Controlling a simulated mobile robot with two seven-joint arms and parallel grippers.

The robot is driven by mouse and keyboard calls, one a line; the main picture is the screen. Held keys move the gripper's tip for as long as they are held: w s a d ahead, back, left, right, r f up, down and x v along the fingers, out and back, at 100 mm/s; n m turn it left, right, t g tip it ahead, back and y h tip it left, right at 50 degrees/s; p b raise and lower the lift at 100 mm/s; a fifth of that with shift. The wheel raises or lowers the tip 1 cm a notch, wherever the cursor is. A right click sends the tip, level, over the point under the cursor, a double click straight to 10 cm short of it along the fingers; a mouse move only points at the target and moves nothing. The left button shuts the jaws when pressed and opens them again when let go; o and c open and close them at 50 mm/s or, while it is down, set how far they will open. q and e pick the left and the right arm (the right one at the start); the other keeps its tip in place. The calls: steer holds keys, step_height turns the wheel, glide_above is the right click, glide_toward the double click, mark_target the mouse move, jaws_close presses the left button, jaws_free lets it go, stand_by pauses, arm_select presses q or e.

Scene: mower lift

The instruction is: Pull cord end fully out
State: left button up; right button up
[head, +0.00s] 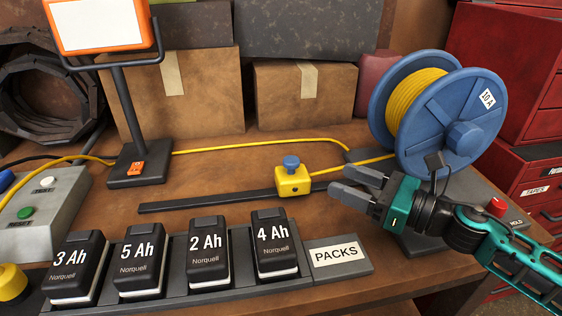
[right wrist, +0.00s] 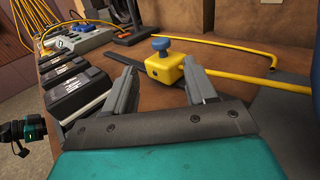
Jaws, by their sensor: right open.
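A yellow block (head: 293,182) with a blue knob (head: 291,162) sits over a dark slotted rail (head: 215,201) on the bench. Yellow cord (head: 357,163) runs from its right side toward the blue reel (head: 440,110). My right gripper (head: 340,181) is open and empty just right of the block, not touching it. In the right wrist view, the block (right wrist: 164,70) lies ahead, between and beyond the open fingertips (right wrist: 160,78). My left gripper's jaws show in neither view.
Battery packs (head: 205,258) stand in a row in front. A dark stand (head: 132,125) with an orange-framed display and a grey button box (head: 45,210) are left. Cardboard boxes (head: 304,92) line the back. A red button (head: 496,205) is behind my right arm.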

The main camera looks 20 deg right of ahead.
mark_target(291, 159)
steer(key=p+x, duration=0.1)
steer(key=x, duration=0.9)
steer(key=shift+w+a+r, duration=0.1)
steer(key=shift+w+r, duration=0.05)
steer(key=shift+w, duration=0.2)
steer(key=shift+x, duration=0.95)
steer(key=shift+c, duration=0.3)
jaws_close()
steer(key=shift+p, duration=0.3)
